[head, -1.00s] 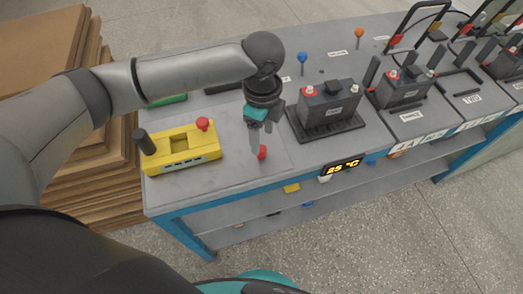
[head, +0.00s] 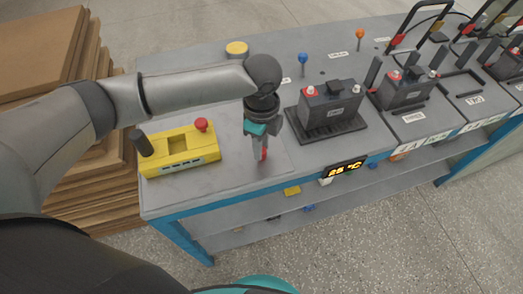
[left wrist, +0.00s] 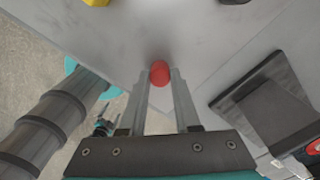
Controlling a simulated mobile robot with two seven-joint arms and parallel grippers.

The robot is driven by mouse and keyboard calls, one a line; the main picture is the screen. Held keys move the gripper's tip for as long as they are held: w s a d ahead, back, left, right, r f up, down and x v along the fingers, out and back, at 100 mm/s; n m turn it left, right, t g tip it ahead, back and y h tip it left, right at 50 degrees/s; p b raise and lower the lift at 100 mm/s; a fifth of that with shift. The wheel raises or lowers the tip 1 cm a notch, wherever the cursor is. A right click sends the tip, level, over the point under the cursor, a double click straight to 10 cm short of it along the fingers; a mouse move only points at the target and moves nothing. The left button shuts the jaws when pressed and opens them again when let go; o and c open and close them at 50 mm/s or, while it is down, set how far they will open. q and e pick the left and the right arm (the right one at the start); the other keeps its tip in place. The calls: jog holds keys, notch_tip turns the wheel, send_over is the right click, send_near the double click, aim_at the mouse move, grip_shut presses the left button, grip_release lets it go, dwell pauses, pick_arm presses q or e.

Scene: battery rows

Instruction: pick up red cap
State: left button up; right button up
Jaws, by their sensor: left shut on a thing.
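The red cap (left wrist: 160,73) sits between the two fingertips of my left gripper (left wrist: 160,80) in the left wrist view. In the head view my left gripper (head: 262,158) points down over the grey bench top near its front edge, and a little of the red cap (head: 264,155) shows between the fingers. The gripper is shut on the cap. I cannot tell whether the cap touches the bench. My right gripper is not in view.
A yellow box (head: 180,150) with a red knob stands left of the gripper. A black battery (head: 330,102) on a dark tray stands to its right. A temperature display (head: 347,169) is on the bench's front edge. More batteries and posts stand further right.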

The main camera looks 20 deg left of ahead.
pick_arm(q)
grip_shut()
